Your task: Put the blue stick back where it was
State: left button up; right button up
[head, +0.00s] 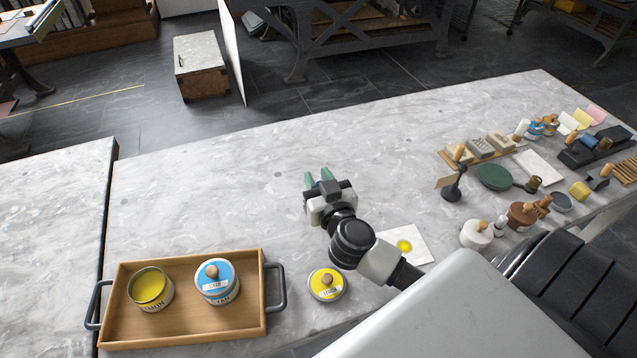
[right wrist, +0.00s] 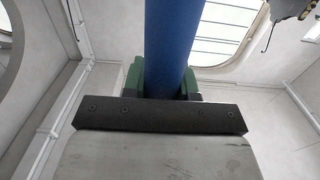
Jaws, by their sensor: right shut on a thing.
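The blue stick (right wrist: 172,45) stands between the green fingers of my right gripper (right wrist: 165,80) in the right wrist view and runs out of the top of the picture. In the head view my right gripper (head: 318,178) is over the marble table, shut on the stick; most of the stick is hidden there. A wooden tray (head: 185,333) with dark handles stands at the front left, holding an open yellow tin (head: 150,287) and a blue-lidded tin (head: 216,281). My left gripper is not in view.
A yellow lid (head: 327,283) with a wooden knob lies right of the tray. A white sheet with a yellow spot (head: 404,246) lies by my right arm. The right end holds a green disc (head: 494,177), pots and tools. The table's middle and far left are clear.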

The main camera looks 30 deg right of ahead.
jog(key=shift+f, duration=0.1)
jog(key=o, duration=0.9)
jog(key=v, duration=1.2)
jog(key=shift+r, duration=0.25)
